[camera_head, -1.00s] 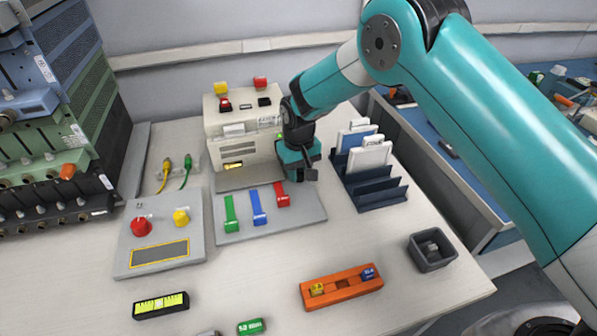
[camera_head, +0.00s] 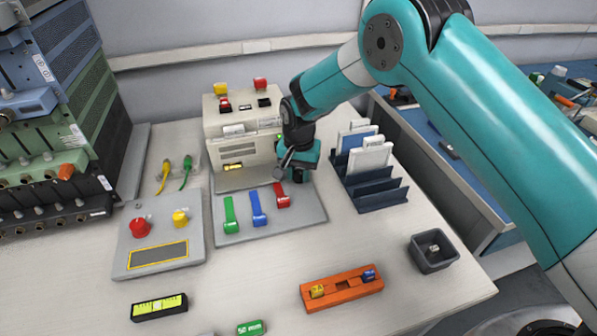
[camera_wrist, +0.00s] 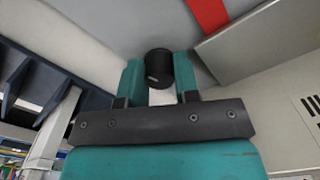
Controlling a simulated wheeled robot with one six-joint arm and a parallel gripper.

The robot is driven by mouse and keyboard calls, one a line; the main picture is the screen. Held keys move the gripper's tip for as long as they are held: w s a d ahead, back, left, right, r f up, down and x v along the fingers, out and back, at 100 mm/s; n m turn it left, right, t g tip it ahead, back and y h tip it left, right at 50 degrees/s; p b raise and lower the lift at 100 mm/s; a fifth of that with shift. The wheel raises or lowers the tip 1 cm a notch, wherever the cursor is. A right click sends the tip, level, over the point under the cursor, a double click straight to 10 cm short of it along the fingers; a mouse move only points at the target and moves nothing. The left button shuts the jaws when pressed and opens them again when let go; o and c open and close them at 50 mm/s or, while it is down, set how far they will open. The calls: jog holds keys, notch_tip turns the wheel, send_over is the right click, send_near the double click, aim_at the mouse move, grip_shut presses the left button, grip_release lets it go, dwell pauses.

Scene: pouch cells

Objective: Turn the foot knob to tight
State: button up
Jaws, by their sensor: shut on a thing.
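The foot knob (camera_wrist: 158,66) is a dark round knob with a light mark on its face. In the wrist view it sits between the two teal fingers of my gripper (camera_wrist: 159,80), which is shut on it. In the head view my gripper (camera_head: 292,166) is low beside the right front corner of the cream machine (camera_head: 240,150), behind the red strip. The knob cannot be made out there, as the gripper covers that spot.
A grey plate (camera_head: 298,215) with green, blue and red strips lies just in front of my gripper. A dark rack (camera_head: 382,196) holding pale pouches stands close on the right. A control panel (camera_head: 130,240) with red and yellow knobs is at the left.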

aim_at(299, 171)
dwell(0.4)
jog(key=o, duration=0.6)
jog(key=shift+o, duration=0.2)
jog(key=shift+r, duration=0.1)
notch_tip(299, 171, up, 17)
jog(key=shift+r+b, duration=0.15)
jog(key=shift+b, duration=0.2)
jog(key=s+d+r+n+y+p, duration=0.25)
jog(key=s+d+r+n, duration=0.35)
jog(key=s+r, duration=0.6)
jog(key=s+d+n+y+p, duration=0.1)
jog(key=s+d+n, duration=0.1)
jog(key=s, duration=0.8)
jog(key=s+d+r+n+p, duration=0.1)
jog(key=s+d+n, duration=0.1)
jog(key=s, duration=0.8)
jog(key=shift+s+r+n+y, duration=0.25)
jog(key=shift+n+y, duration=0.05)
jog(key=shift+y, duration=0.05)
